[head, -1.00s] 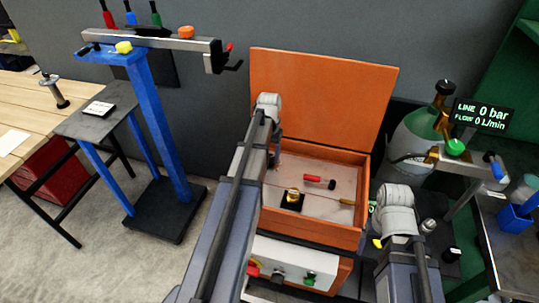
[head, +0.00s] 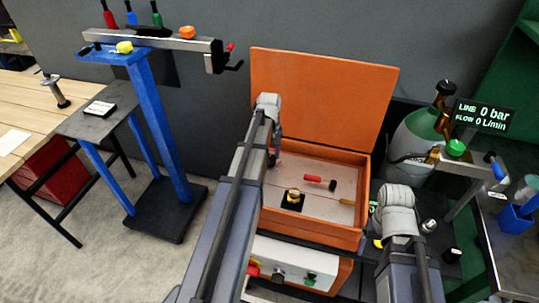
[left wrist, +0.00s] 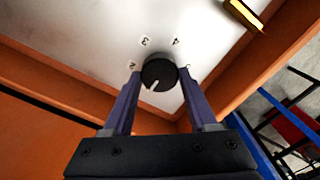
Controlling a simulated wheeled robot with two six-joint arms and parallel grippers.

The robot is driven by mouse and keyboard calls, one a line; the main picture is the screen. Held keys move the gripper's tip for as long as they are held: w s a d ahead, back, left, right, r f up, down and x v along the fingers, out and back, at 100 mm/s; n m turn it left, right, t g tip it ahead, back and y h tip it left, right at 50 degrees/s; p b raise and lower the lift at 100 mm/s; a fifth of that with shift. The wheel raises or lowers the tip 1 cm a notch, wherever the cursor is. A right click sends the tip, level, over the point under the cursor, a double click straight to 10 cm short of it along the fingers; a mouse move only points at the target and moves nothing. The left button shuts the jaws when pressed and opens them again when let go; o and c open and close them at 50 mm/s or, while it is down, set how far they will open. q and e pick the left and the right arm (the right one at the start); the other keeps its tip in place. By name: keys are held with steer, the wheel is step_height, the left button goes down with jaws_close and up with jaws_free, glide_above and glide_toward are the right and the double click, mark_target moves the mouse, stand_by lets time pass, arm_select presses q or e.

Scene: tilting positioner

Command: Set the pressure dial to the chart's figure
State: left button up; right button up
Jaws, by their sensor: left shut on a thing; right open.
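My left gripper (left wrist: 158,78) is shut on a round black dial (left wrist: 158,72), one finger on each side of it. The dial has a white mark pointing down and slightly left in the left wrist view. In the head view my left arm reaches into the back left of the open orange box (head: 305,229), and the dial is hidden there. A display (head: 484,116) reads LINE 0 bar, FLOW 0 L/min. My right arm shows at the right, but its fingers are hidden. I cannot make out the chart.
The box holds a red-handled tool (head: 318,180) and a brass fitting (head: 293,196). Its lid (head: 322,95) stands open. A gas cylinder (head: 418,135) stands at right, a blue stand (head: 157,135) at left. A yellow thing (left wrist: 243,14) lies near the dial.

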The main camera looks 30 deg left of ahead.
arm_select(q)
steer(key=shift+n, duration=0.3)
stand_by(0.4)
steer(key=o, duration=1.4)
steer(key=shift+c, duration=0.2)
step_height(320, 180, up, 8)
steer(key=p, duration=0.8)
steer(key=shift+f, duration=0.1)
steer(key=shift+f, duration=0.1)
step_height(320, 180, down, 8)
steer(key=b, duration=0.8)
